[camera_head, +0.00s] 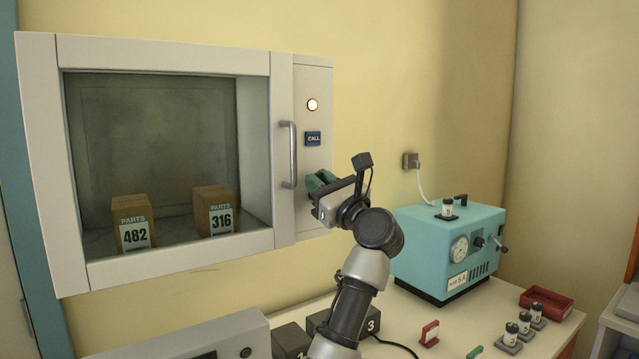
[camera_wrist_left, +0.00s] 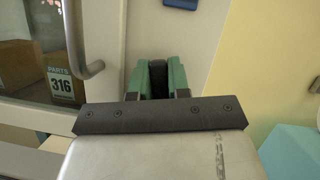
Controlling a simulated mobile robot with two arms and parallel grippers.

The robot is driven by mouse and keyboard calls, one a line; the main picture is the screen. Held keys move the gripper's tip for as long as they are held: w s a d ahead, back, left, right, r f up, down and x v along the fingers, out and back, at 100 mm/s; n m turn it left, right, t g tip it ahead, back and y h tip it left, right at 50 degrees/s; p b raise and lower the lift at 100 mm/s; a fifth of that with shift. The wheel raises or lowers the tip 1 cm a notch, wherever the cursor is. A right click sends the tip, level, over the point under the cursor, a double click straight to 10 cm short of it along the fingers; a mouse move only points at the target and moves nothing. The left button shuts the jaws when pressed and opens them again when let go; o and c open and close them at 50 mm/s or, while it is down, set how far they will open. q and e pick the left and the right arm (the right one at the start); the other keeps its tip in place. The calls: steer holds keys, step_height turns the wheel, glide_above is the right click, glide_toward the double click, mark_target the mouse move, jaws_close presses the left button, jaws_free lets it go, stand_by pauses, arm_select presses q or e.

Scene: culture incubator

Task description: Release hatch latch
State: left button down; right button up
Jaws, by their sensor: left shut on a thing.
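The hatch (camera_head: 40,150) is a pale-framed door with a large window, shut on a wall cabinet. Its upright metal handle (camera_head: 290,155) also shows in the left wrist view (camera_wrist_left: 76,45). My left gripper (camera_head: 318,182) is at the cabinet's right-hand panel (camera_head: 312,215), below the blue CALL plate (camera_head: 313,138). Its green fingers are shut on a dark piece, the latch (camera_wrist_left: 158,76), which shows between them in the left wrist view. The fingers hide most of the latch in the head view. My right gripper is not in view.
Behind the window stand two cartons, 482 (camera_head: 132,222) and 316 (camera_head: 214,210). A round lamp (camera_head: 312,104) glows above the CALL plate. A teal machine (camera_head: 440,260) stands on the bench to the right, near a red tray (camera_head: 546,302) and several small bottles.

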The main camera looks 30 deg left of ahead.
arm_select(q)
steer(key=m, duration=0.1)
steer(key=m+t+p, duration=0.1)
steer(key=m, duration=0.1)
steer(key=shift+w+d+r+t+h, duration=0.2)
steer(key=shift+w+t+h, duration=0.1)
steer(key=shift+t, duration=0.1)
steer(key=shift+w+f+m+p, duration=0.15)
steer(key=shift+m+p, duration=0.25)
steer(key=shift+m, duration=0.3)
steer(key=c, duration=1.1)
jaws_free()
steer(key=b+v, duration=0.3)
steer(key=v, duration=0.8)
steer(key=shift+f, duration=0.1)
